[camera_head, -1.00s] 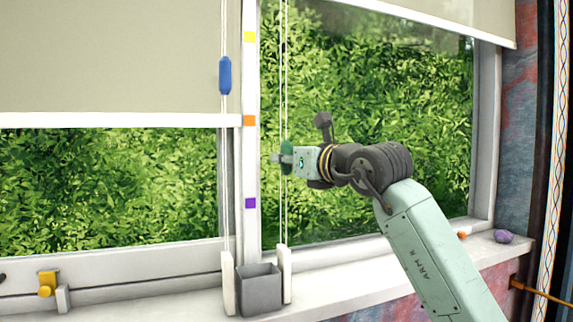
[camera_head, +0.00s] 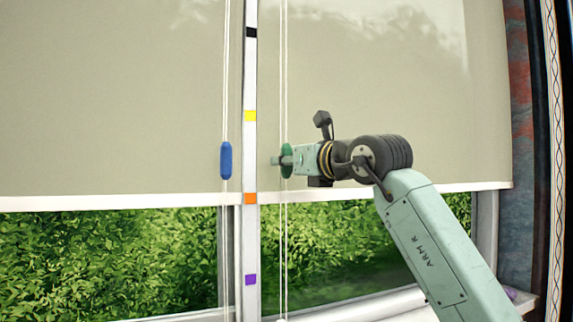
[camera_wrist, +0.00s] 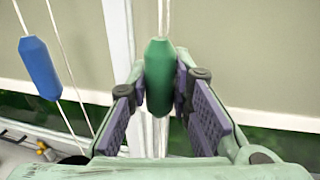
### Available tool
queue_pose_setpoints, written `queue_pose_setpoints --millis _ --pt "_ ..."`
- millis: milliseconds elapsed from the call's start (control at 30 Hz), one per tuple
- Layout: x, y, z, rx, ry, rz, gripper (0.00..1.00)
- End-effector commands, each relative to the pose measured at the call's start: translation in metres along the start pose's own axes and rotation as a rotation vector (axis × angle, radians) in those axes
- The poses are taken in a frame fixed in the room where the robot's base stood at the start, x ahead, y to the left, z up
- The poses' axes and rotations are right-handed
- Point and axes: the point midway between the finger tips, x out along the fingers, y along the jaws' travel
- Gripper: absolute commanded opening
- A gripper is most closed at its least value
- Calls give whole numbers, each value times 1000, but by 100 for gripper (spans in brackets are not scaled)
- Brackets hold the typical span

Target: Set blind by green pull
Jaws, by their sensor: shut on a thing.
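The green pull (camera_head: 287,149) hangs on white cords in front of the right blind (camera_head: 400,90). My gripper (camera_head: 284,161) is shut on the pull, coming from the right. In the wrist view the green pull (camera_wrist: 159,88) stands upright between my fingers (camera_wrist: 161,72). The right blind's white bottom bar lies close to the level of the orange mark (camera_head: 250,198) on the window post. The pull is about midway between the yellow mark (camera_head: 250,116) and the orange mark.
The blue pull (camera_head: 226,160) hangs on its own cords close to the left, before the left blind (camera_head: 100,90). A black mark (camera_head: 251,32) and a purple mark (camera_head: 250,280) are also on the post. Green leaves show below both blinds.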

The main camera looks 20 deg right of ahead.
Motion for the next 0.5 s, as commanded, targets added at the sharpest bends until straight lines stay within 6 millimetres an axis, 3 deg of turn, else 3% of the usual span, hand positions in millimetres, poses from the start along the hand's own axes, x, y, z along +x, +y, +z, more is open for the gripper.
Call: queue_pose_setpoints --millis 167,200,500 --pt "0 0 1 0 -3 1 0" --pt "0 0 0 0 -3 1 22" --pt "0 0 0 0 -1 0 40"
